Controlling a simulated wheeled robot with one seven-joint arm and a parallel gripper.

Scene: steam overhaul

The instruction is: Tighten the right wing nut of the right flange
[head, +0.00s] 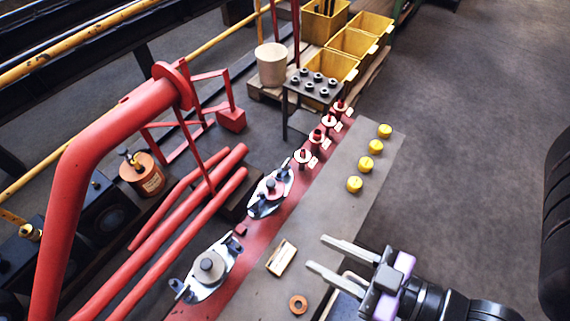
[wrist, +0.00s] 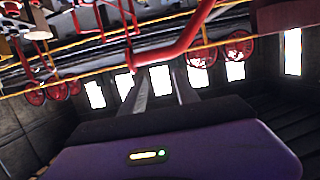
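Two silver oval flanges sit on the red strip of the bench in the head view. One flange (head: 282,203) is farther up and to the right, with a red-and-grey centre. The other flange (head: 222,282) is lower left, with a grey round centre. Small dark-blue fittings show at their ends; I cannot make out the wing nuts clearly. My gripper (head: 320,254) is open and empty, to the right of both flanges and apart from them, above the grey bench top. In the wrist view its two fingers (wrist: 161,88) are apart with nothing between them; no flange shows there.
The grey bench top (head: 340,205) holds several yellow knobs (head: 376,147), a small pale plate (head: 281,258) and a copper ring (head: 298,305). Red valves (head: 317,136) line the far red strip. Thick red pipes (head: 100,140) stand left.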

